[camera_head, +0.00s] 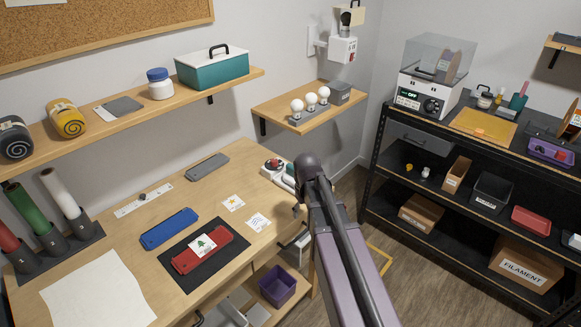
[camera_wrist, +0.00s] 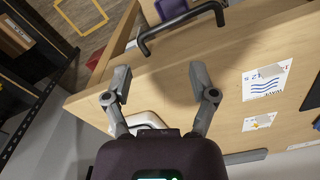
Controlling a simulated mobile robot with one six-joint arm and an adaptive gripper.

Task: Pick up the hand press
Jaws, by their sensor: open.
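My gripper (camera_wrist: 160,82) is open and empty in the wrist view, its two fingers spread above the wooden worktable (camera_wrist: 160,70). A white object with a dark curved part (camera_wrist: 149,119) lies between the finger bases, partly hidden by the gripper body. In the head view, a small white item with red and black on top (camera_head: 273,167) and a white and teal item (camera_head: 288,180) sit at the table's far right corner, beside my arm. One of these may be the hand press, but I cannot tell which. My arm hides part of that corner.
A black drawer handle (camera_wrist: 181,28) sticks out at the table's edge. Two printed cards (camera_head: 258,221) (camera_head: 233,203), a blue case (camera_head: 169,229) and a red case (camera_head: 190,262) on a dark mat lie on the table. A black shelf unit (camera_head: 450,140) stands at right.

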